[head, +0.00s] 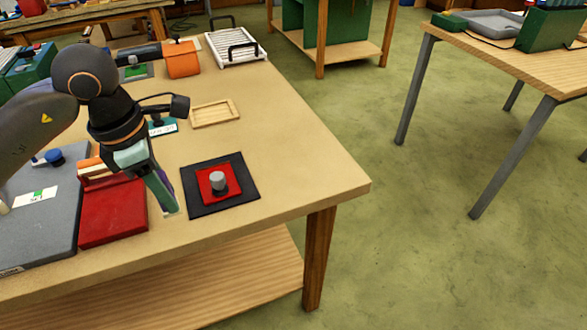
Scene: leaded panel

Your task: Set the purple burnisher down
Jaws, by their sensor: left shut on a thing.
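My left gripper (167,208) comes in from the left and points down near the front of the tan workbench (290,165). It is shut on the purple burnisher (161,178), of which only a thin purple sliver shows between the pale green fingers. The rest of the burnisher is hidden by the gripper. The fingertips are close to the bench top, between a red block (112,213) and a black mat (247,190). I cannot tell whether the burnisher touches the bench. My right gripper is not in view.
A red pad (207,187) with a grey knob (218,181) sits on the black mat. A grey board (40,235) lies at left. An empty wooden tray (215,113), an orange box (182,59) and a white rack (236,47) stand farther back. The bench's right side is clear.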

